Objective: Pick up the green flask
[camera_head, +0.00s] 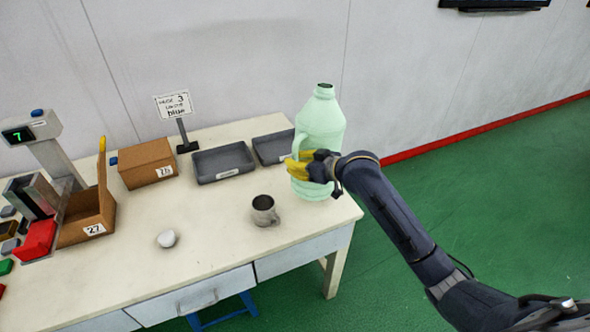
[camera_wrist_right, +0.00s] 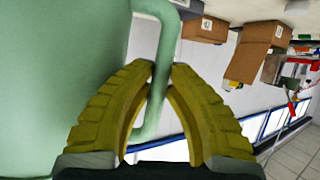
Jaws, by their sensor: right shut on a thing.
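The green flask (camera_head: 322,122) is a pale green jug with a dark top and a side handle. It is upright at the right end of the table; I cannot tell whether its base touches the tabletop. My right gripper (camera_head: 296,164) has its yellow fingers at the flask's handle side. In the right wrist view the fingers (camera_wrist_right: 170,78) are closed around the handle (camera_wrist_right: 166,40), and the flask body (camera_wrist_right: 60,75) fills the left. My left gripper is not in view.
Grey trays (camera_head: 224,162), cardboard boxes (camera_head: 146,165), a sign (camera_head: 174,105) and a device reading 7 (camera_head: 30,132) stand behind and left. The front middle is mostly clear.

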